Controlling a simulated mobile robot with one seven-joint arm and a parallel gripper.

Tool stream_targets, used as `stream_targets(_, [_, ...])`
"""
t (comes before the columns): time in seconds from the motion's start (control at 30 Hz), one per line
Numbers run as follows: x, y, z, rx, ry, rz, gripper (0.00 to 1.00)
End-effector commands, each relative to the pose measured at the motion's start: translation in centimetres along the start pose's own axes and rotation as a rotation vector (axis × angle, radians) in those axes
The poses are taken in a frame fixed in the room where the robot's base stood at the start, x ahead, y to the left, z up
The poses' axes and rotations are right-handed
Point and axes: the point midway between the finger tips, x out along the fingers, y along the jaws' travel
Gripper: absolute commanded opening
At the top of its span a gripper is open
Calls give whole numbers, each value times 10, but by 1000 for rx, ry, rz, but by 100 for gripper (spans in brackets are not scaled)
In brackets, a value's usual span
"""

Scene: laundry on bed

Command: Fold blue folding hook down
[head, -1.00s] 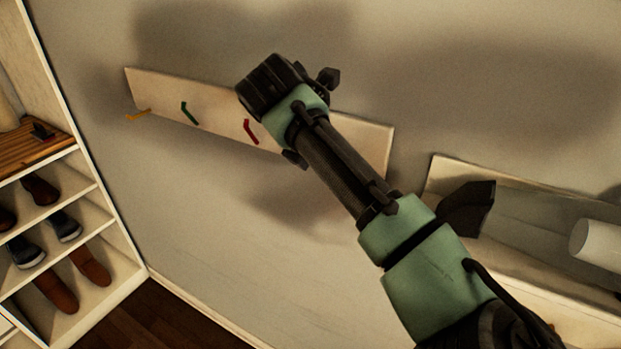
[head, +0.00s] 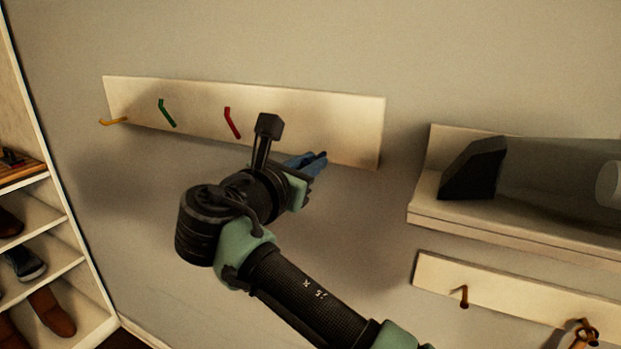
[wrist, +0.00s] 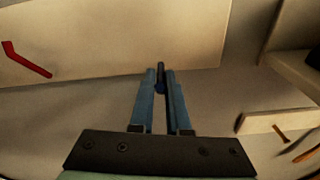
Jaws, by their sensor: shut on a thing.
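The white hook board (head: 345,130) is on the wall, with the blue folding hook on its right part. The blue hook shows as a small dark blue piece (wrist: 160,86) between my fingertips in the wrist view. My gripper (head: 316,162) has blue fingers and is at the board's lower edge, right of the red hook. It is shut on the blue hook. My wrist and fingers hide most of the hook in the head view, so I cannot tell its exact angle.
The red hook (head: 232,123), green hook (head: 167,113) and yellow hook (head: 114,121) are left of my gripper. A wall shelf (head: 430,198) and a lower hook board (head: 500,300) are at right. A shoe rack (head: 50,255) stands at left.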

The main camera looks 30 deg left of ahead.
Motion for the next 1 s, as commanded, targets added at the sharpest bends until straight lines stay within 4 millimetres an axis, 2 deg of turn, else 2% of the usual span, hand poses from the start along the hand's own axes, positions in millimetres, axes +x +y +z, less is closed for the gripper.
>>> stream_targets(0.6, [1,-2,0,0,-49,5,0])
stream_targets(0.63, [1,-2,0,0,-49,5,16])
stream_targets(0.77, [1,-2,0,0,-48,6,40])
stream_targets(0.8, [1,-2,0,0,-48,6,42])
stream_targets(1.0, [1,-1,-1,-1,-46,7,42])
